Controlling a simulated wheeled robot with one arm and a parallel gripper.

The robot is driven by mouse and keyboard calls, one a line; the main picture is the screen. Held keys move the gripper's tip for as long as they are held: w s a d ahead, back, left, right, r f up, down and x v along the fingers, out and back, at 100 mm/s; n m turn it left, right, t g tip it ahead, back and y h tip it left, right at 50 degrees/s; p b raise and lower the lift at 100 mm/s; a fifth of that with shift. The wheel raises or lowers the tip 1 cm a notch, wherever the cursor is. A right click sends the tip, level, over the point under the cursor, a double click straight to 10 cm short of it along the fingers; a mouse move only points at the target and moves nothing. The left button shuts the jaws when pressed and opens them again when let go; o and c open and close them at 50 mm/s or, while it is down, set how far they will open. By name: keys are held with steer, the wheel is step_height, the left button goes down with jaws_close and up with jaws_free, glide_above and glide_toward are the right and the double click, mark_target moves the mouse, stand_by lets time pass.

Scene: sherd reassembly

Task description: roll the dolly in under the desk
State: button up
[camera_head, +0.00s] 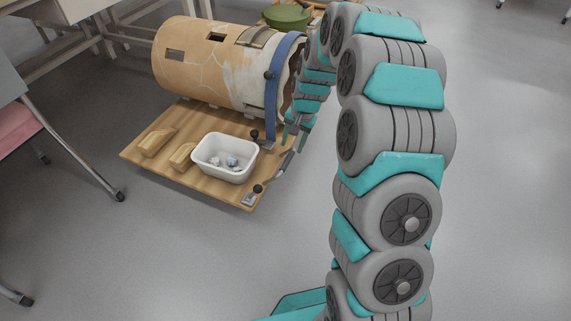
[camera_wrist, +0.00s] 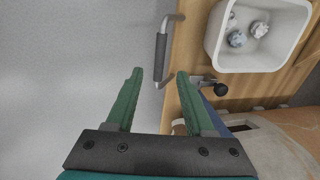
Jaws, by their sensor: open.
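The dolly (camera_head: 220,192) is a flat wooden board carrying a large cracked tan clay cylinder (camera_head: 205,78). A metal handle with a dark grip (camera_head: 284,164) sticks out from its right edge; it also shows in the wrist view (camera_wrist: 161,56). My gripper (camera_head: 294,132) is open and empty at that edge. In the wrist view its green fingers (camera_wrist: 160,74) point toward the handle, with the bar in line with the gap between them. I cannot tell whether they touch it. A desk (camera_head: 85,8) with pale metal legs stands at the upper left, partly cut off.
On the board are a white tub (camera_head: 226,140) with small pieces, two wooden wedges (camera_head: 156,142), black knobs and a blue strap (camera_head: 277,95) round the cylinder. A pink-seated chair (camera_head: 15,132) stands at left. A green pot (camera_head: 287,16) is behind. Floor at right is clear.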

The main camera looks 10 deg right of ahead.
mark_target(287, 161)
steer(key=f, duration=0.5)
steer(key=w+a+f+b, duration=0.1)
steer(key=f, duration=0.2)
steer(key=shift+a+f, duration=0.1)
steer(key=shift+f, duration=0.05)
jaws_close()
stand_by(0.3)
stand_by(1.0)
